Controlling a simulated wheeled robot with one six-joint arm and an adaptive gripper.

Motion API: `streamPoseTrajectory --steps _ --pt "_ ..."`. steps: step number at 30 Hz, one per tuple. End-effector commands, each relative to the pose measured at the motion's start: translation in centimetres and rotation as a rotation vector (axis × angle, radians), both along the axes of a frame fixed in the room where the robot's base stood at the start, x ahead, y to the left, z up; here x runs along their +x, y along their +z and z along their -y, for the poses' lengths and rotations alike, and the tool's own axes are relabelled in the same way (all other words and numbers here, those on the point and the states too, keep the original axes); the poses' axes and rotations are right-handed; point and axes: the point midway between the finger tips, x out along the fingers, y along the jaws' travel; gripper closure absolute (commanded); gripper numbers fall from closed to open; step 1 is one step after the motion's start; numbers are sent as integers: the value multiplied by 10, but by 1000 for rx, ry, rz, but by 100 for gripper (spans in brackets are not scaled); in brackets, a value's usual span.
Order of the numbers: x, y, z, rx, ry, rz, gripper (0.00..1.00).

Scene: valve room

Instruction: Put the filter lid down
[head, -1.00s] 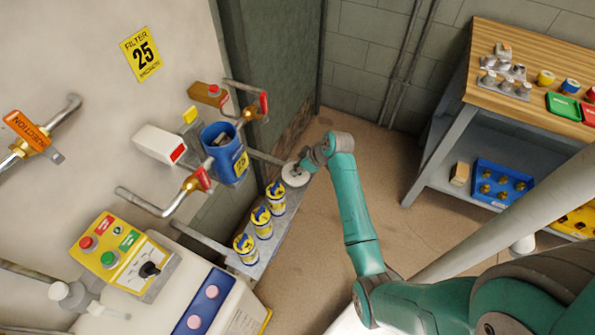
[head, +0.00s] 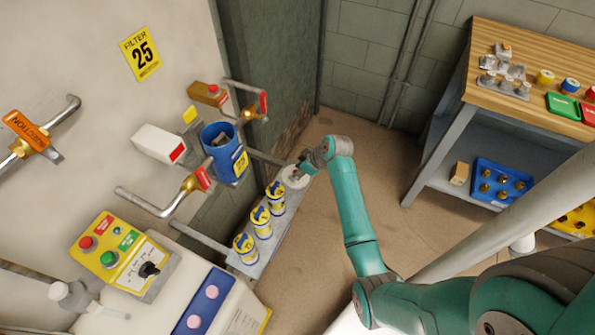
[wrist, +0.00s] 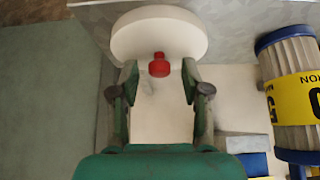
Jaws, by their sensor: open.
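The filter lid (head: 294,178) is a white disc at the far end of the grey shelf (head: 262,258). In the wrist view the lid (wrist: 150,32) lies against the grey shelf surface, with its red knob (wrist: 159,66) facing my gripper. My gripper (head: 302,170) is right at the lid. In the wrist view my gripper (wrist: 158,75) is open, one finger on each side of the knob with gaps visible. The blue filter housing (head: 218,158) is on the wall at left, open at the top, with something grey inside.
Several yellow-banded filter cartridges (head: 261,220) stand on the shelf beside the lid; one (wrist: 293,85) is close at right in the wrist view. Pipes with red-handled valves (head: 202,178) flank the housing. A workbench (head: 470,100) stands at right. The floor between is clear.

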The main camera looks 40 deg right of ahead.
Motion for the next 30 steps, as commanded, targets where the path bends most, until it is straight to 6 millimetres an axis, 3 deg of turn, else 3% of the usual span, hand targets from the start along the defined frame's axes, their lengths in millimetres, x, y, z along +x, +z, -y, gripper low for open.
streamPoseTrajectory --steps 18,30 --pt "-53 88 20 -2 -2 3 53" --pt "-61 98 20 0 -2 0 53"
